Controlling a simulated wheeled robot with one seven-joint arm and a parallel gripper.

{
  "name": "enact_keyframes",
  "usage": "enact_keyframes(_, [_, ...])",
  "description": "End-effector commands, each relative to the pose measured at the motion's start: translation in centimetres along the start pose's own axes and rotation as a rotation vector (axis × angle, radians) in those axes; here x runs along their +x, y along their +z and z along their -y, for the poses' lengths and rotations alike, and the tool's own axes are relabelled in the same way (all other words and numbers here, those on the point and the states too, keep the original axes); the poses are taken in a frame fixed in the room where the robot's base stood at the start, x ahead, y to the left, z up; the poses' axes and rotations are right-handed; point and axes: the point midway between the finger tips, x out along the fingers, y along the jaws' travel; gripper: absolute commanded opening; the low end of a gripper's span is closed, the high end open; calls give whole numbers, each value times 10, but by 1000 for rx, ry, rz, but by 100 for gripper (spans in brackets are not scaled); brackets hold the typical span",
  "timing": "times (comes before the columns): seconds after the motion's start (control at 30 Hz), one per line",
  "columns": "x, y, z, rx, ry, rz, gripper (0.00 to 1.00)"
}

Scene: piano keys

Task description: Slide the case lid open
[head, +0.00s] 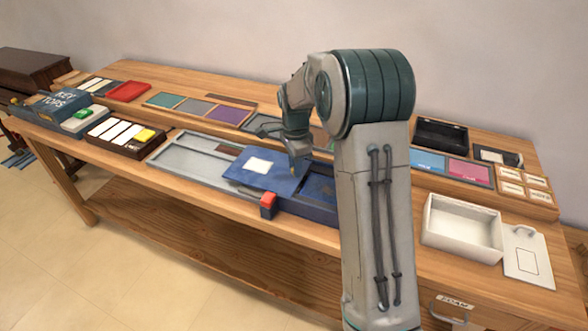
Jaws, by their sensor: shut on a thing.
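The case lid (245,176) is a flat blue panel with a white label. It lies to the left over the dark blue case (310,208) and reaches past the case onto a grey tray. Part of the dark case interior shows to the right of the lid. My gripper (297,173) points down at the lid's right end and is shut on it. My arm hides the fingertips in part and the right end of the case.
The grey tray (180,163) extends left of the case. Further left are a box of white and yellow key tops (117,137) and a blue KEY TOPS box (55,105). A white open box (462,224) stands at right. Coloured panels (210,110) lie behind.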

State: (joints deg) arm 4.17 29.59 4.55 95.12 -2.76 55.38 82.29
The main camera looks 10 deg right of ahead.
Motion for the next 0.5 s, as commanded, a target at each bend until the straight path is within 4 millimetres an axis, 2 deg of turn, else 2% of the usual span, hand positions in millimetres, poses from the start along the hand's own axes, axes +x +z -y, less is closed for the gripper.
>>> enact_keyframes(0.4, [0,0,3,11,-1,1,0])
enact_keyframes(0.43, [0,0,4,10,-1,1,26])
enact_keyframes(0.5, [0,0,4,9,-1,1,45])
